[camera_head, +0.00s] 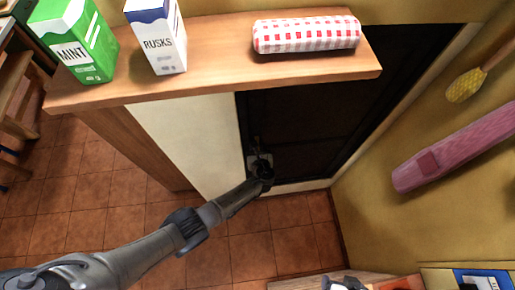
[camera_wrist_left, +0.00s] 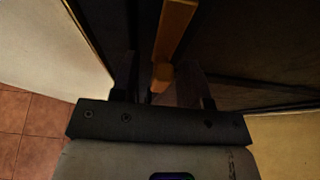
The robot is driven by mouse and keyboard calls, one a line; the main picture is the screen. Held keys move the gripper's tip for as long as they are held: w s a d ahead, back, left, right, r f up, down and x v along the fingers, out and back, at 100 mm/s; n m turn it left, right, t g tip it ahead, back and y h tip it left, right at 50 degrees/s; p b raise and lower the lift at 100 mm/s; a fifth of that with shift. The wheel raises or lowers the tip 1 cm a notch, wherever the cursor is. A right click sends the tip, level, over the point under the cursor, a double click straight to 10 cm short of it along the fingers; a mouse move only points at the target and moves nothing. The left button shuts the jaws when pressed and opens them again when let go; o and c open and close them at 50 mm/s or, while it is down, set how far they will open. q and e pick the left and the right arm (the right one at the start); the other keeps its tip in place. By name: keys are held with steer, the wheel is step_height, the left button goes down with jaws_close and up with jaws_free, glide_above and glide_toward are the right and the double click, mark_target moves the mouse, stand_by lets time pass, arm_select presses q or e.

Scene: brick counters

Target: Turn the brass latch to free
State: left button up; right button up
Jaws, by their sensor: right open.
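The brass latch (camera_wrist_left: 172,40) shows in the left wrist view as an orange-brown bar with a blunt near end. It lies between the two dark fingers of my left gripper (camera_wrist_left: 163,88), with a gap to each side. In the head view my left arm reaches from the lower left to a dark panel (camera_head: 310,125) under the wooden shelf. There my left gripper (camera_head: 258,158) is small and dark, and the latch cannot be made out. My right gripper (camera_head: 345,284) is partly cut off at the bottom edge, open and away from the panel.
On the shelf (camera_head: 215,65) stand a green MINT carton (camera_head: 75,40), a RUSKS carton (camera_head: 157,38) and a red-checked roll (camera_head: 306,35). A pink object (camera_head: 455,150) and a yellow brush (camera_head: 466,85) are at the right wall. The tiled floor (camera_head: 130,190) is open at left.

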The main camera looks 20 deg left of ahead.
arm_select(q)
steer(key=shift+s+d, duration=0.1)
steer(key=shift+s+d+r, duration=0.1)
steer(key=shift+s+r, duration=0.1)
steer(key=p+v, duration=0.1)
steer(key=v, duration=1.2)
steer(key=shift+f, duration=0.1)
